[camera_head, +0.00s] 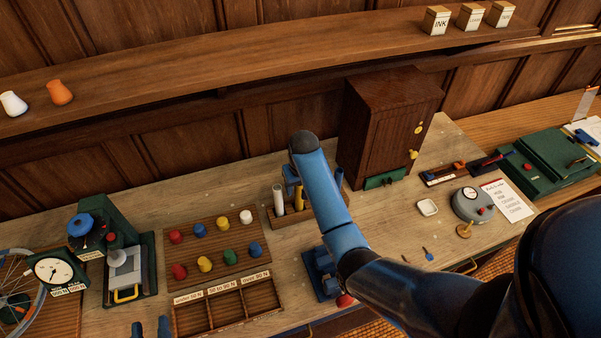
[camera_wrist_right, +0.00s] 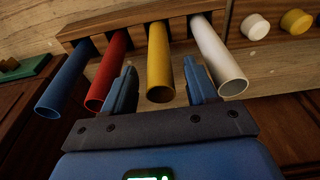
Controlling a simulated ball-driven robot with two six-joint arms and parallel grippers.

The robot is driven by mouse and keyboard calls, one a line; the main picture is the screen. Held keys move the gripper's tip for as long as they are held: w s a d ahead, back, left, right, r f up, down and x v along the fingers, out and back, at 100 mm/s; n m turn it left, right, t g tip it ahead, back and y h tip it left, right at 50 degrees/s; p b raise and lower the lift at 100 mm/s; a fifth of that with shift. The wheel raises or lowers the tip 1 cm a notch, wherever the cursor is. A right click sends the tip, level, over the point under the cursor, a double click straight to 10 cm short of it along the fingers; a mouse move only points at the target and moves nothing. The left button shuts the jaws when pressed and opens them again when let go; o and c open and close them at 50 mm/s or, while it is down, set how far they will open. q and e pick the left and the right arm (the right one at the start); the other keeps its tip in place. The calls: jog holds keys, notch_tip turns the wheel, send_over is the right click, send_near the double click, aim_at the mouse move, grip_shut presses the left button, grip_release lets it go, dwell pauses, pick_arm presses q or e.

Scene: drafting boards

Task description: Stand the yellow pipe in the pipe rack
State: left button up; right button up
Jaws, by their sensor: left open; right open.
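The yellow pipe (camera_wrist_right: 159,65) stands in the wooden pipe rack (camera_wrist_right: 145,27), between the red pipe (camera_wrist_right: 108,72) and the white pipe (camera_wrist_right: 218,58). A blue pipe (camera_wrist_right: 64,85) stands at the other end. My right gripper (camera_wrist_right: 160,72) is open, its fingers on either side of the yellow pipe with gaps showing. In the head view the yellow pipe (camera_head: 299,197) and rack (camera_head: 290,219) are partly hidden by my right arm, and the red pipe is hidden. My left gripper (camera_head: 151,328) is open and empty at the bottom edge.
A peg board (camera_head: 215,268) with coloured knobs and a sectioned tray (camera_head: 228,312) lie left of the rack. A wooden cabinet (camera_head: 385,125) stands behind it to the right. A blue device (camera_head: 320,275) sits in front. A green press (camera_head: 115,250) stands at the left.

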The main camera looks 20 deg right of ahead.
jog(key=r, duration=0.2)
jog(key=r+b, duration=0.1)
jog(key=r, duration=0.2)
jog(key=s+r, duration=0.1)
jog(key=r, duration=0.1)
jog(key=shift+s+r, duration=0.1)
jog(key=shift+r, duration=0.1)
jog(key=shift+s+r+p, duration=0.1)
jog(key=shift+r+p, duration=0.25)
jog(key=shift+r, duration=0.35)
jog(key=s+d+f+t, duration=0.2)
jog(key=s+f+t, duration=0.5)
jog(key=s+f, duration=0.45)
jog(key=s+r+t, duration=0.1)
jog(key=s, duration=0.2)
jog(key=s+r+t, duration=0.1)
jog(key=s+t, duration=0.1)
jog(key=s, duration=0.1)
jog(key=s+d+r+t, duration=0.1)
jog(key=s, duration=0.3)
jog(key=shift+s+r+t, duration=0.1)
jog(key=shift+r+t, duration=0.15)
jog(key=shift+t, duration=0.05)
jog(key=s+r+t, duration=0.4)
jog(key=s+r, duration=0.6)
jog(key=shift+s+d+r, duration=0.15)
jog(key=shift+s+d, duration=0.1)
jog(key=shift+s, duration=0.1)
